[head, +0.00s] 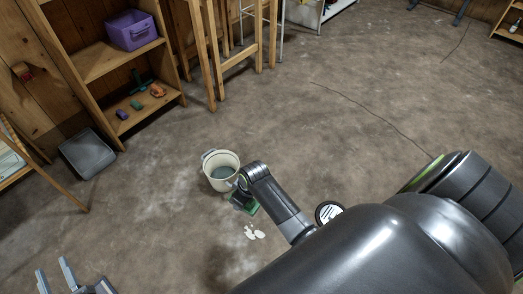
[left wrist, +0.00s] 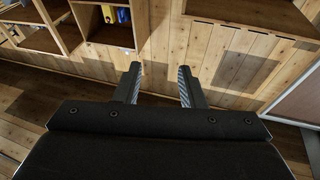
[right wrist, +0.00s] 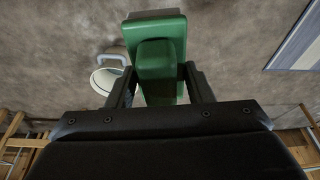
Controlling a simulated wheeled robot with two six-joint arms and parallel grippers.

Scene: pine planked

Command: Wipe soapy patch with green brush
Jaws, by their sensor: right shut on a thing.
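The green brush (right wrist: 158,62) is between the fingers of my right gripper (right wrist: 160,88), which is shut on it. In the head view the green brush (head: 253,209) shows only in part, low by the floor beside the bucket, with my right gripper (head: 243,200) above it, partly hidden by my arm. The white soapy patch (head: 254,232) lies on the floor just below the brush in the picture, a small gap from it. My left gripper (head: 72,276) is at the lower left edge of the head view; in the left wrist view (left wrist: 160,88) its fingers are apart and empty.
A grey bin (head: 88,154) stands by the wooden shelf (head: 110,62), which holds a purple crate (head: 131,31) and small items. Wooden stool legs (head: 205,60) stand behind. The floor at the right is mostly clear.

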